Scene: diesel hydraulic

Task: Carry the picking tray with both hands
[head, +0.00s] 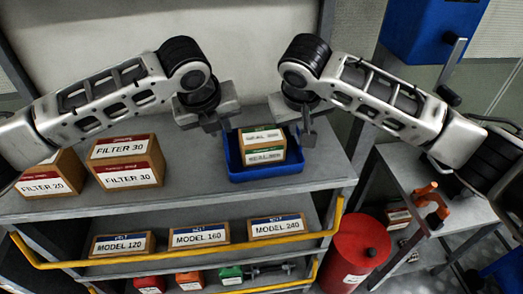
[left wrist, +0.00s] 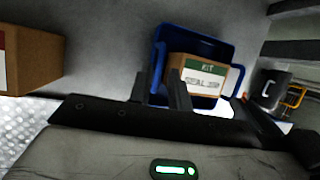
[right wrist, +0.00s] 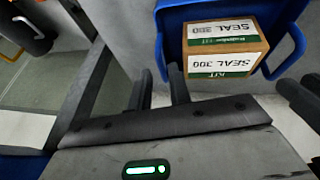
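My left gripper (head: 222,128) is at the tray's left end. In the left wrist view its fingers (left wrist: 168,82) stand a little apart near the tray's end handle (left wrist: 157,58). My right gripper (head: 307,138) is at the tray's right end. In the right wrist view its fingers (right wrist: 160,88) are apart, with the tray's handle (right wrist: 160,58) near or between them. The fingers hide the contact points. I see no firm hold on either side.
Boxes labelled FILTER 30 (head: 126,162) and FILTER 20 (head: 50,178) stand left of the tray. MODEL boxes (head: 199,236) fill the shelf below, behind a yellow rail (head: 180,258). A red drum (head: 354,250) and a side bench (head: 410,190) stand to the right.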

